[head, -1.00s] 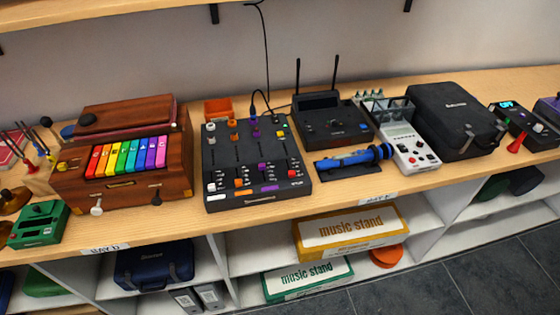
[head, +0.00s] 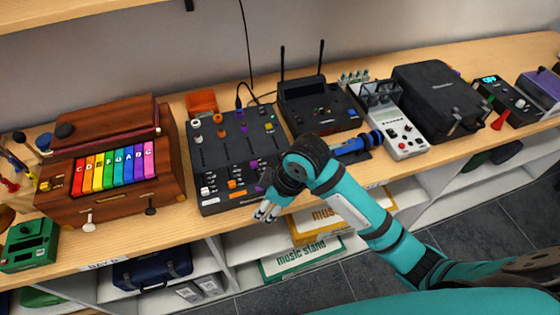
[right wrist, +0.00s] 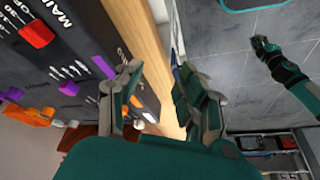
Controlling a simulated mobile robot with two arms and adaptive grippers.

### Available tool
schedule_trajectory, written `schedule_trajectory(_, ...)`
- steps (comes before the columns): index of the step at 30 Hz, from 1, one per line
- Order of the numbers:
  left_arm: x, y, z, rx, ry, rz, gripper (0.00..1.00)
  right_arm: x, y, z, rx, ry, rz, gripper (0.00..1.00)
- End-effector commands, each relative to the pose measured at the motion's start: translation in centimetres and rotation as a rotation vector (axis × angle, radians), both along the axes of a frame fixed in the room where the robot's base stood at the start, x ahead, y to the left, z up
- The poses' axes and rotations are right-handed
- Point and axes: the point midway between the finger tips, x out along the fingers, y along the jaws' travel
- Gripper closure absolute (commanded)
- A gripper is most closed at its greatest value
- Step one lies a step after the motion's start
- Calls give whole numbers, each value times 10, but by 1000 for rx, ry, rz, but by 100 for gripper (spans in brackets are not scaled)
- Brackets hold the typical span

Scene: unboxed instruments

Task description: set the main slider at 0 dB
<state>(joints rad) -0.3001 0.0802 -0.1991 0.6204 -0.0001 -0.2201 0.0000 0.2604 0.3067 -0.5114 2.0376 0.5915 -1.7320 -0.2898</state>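The mixer (head: 228,158) is a dark box of knobs and sliders on the wooden counter. In the right wrist view its red slider cap (right wrist: 37,34) sits near the white "MAIN" lettering (right wrist: 62,18). In the head view my right arm hides that cap. My right gripper (head: 267,212) is at the mixer's front right corner, fingers pointing down toward the counter edge. In the right wrist view its fingers (right wrist: 158,95) are apart with nothing between them, clear of the red cap. A teal arm with a dark end (right wrist: 265,46), seemingly my left, hangs over the floor; its fingers are too small to judge.
A wooden instrument with coloured keys (head: 112,168) stands left of the mixer. A blue cylinder (head: 352,145) and a black unit with two antennas (head: 318,106) are close on the right. An orange box (head: 201,102) stands behind the mixer.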

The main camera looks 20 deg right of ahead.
Motion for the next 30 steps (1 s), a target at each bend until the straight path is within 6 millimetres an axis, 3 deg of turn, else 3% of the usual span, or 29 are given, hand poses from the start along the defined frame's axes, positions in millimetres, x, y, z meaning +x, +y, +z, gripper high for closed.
schedule_trajectory(7,0,0,1,0,0,0,100,42,-6,51,-118,-13,256,62)
schedule_trajectory(12,-1,0,2,0,1,0,100,73,-33,109,-254,16,444,62)
schedule_trajectory(18,0,0,2,-1,1,-1,100,89,-64,165,-350,61,550,62)
schedule_trajectory(23,0,0,3,-1,0,-1,100,92,-72,179,-370,79,576,62)
schedule_trajectory(30,-1,0,10,-1,1,-1,100,91,-73,151,-370,84,579,62)
